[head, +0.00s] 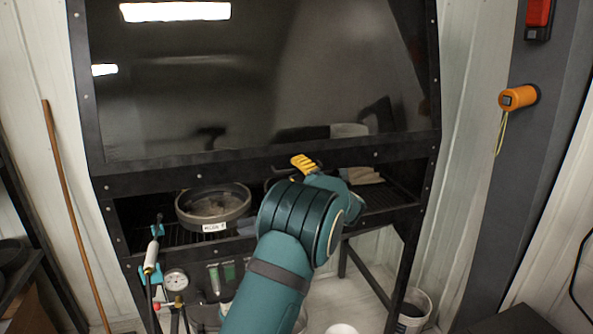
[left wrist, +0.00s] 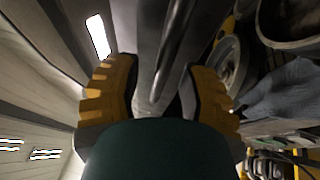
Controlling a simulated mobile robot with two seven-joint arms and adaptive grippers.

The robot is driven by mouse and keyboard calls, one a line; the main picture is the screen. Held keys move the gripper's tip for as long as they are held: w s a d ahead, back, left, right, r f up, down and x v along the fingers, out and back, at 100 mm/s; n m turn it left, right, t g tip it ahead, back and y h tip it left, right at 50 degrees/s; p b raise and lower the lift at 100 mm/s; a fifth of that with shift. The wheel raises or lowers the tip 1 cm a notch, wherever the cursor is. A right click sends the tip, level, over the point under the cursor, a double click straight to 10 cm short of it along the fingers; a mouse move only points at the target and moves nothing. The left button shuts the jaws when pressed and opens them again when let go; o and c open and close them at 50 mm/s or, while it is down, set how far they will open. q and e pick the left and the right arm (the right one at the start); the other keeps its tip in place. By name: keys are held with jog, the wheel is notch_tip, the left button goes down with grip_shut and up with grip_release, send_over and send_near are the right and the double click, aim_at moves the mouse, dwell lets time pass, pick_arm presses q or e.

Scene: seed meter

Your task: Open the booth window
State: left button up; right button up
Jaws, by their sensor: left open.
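The booth window (head: 260,80) is a large dark glossy pane in a black riveted frame. Below its lower rail is an open gap into the booth. My left gripper (head: 305,163) has yellow fingers and is at the lower rail, right of centre; my teal wrist hides part of it. In the left wrist view my left gripper (left wrist: 162,88) is open, with a yellow finger on each side of a long grey bar (left wrist: 158,45). The bar runs between the fingers; I cannot tell whether they touch it. My right gripper is not in view.
Inside the booth a round labelled pan (head: 213,207) sits on a grate at the left. A pressure gauge (head: 176,279) and hose stand below. A wooden pole (head: 70,210) leans at the left. A bucket (head: 412,308) stands at lower right. An orange device (head: 518,97) is on the grey post.

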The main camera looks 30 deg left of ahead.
pick_arm(q)
jog(key=shift+w+a, duration=0.1)
jog(key=shift+a, duration=0.15)
grip_shut()
jog(key=shift+d+r, duration=0.15)
